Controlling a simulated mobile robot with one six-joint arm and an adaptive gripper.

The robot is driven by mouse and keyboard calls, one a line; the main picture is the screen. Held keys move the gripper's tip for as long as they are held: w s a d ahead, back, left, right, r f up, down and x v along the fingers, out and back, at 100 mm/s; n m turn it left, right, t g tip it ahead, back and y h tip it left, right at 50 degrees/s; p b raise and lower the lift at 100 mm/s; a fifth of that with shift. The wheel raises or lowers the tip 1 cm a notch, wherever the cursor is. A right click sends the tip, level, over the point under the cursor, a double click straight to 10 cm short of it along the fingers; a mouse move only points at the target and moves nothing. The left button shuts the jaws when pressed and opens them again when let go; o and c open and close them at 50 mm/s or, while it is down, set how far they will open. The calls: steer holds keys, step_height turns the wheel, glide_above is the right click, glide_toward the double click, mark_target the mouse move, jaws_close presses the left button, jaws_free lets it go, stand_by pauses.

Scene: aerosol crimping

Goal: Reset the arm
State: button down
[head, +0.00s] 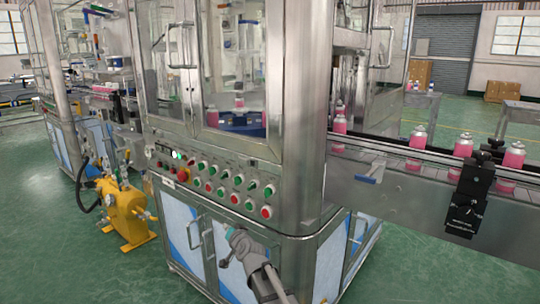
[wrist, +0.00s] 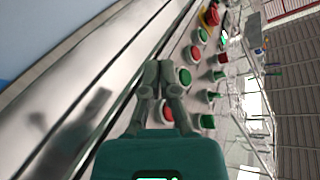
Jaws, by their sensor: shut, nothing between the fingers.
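My gripper (head: 228,236) is in front of the lower part of the crimping machine (head: 235,150), just below its button panel, in the head view. In the wrist view my gripper (wrist: 159,72) has its two fingers together, with nothing between them. The arm comes up from the bottom of the head view. The panel carries rows of green and red buttons, such as a red button (head: 266,212) and a green button (wrist: 185,76). I cannot tell whether the fingertips touch the panel.
A conveyor (head: 400,180) with pink cans (head: 416,138) runs out to the right, with a black device (head: 470,195) clamped on its side. A yellow tank (head: 124,215) stands on the floor at left. Green floor (head: 80,270) is clear at lower left.

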steer(key=s+d+f+n+g+h, duration=0.1)
steer(key=s+d+f+g+h, duration=0.1)
steer(key=s+d+f+g, duration=0.5)
steer(key=s+d+f+n+g+h, duration=0.15)
steer(key=s+d+f, duration=0.35)
steer(key=d, duration=0.5)
steer(key=s+d+f+m+g+h, duration=0.1)
steer(key=s+d+f+g+h, duration=0.15)
steer(key=s+d, duration=0.5)
steer(key=s+d+f+g+h, duration=0.1)
steer(key=s+d+g+h, duration=0.15)
steer(key=s+d, duration=0.5)
step_height(320, 180, up, 36)
steer(key=p, duration=3.5)
steer(key=shift+w+a+y+p, duration=0.2)
steer(key=shift+a+y+p, duration=0.05)
steer(key=shift+y+p, duration=0.1)
steer(key=shift+g, duration=0.25)
